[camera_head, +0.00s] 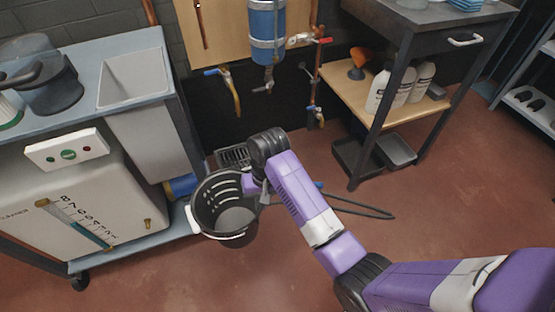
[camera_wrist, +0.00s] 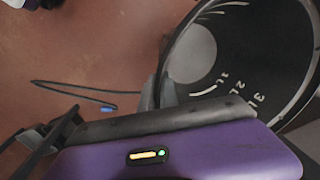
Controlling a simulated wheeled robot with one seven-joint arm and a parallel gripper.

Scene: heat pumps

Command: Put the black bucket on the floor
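My gripper (camera_head: 262,193) is at the bucket's right side in the head view. In the wrist view my gripper's fingers (camera_wrist: 162,92) are closed on the bucket's wall at the rim. The red-brown floor (camera_head: 285,265) lies below. The gap between bucket base and floor is hard to judge.
A grey-blue cart (camera_head: 150,238) with a sink stands close left of the bucket. A black hose (camera_head: 365,211) lies on the floor to the right. A floor grate (camera_head: 233,157) is behind the bucket. A table (camera_head: 440,128) with bottles stands back right. Front floor is clear.

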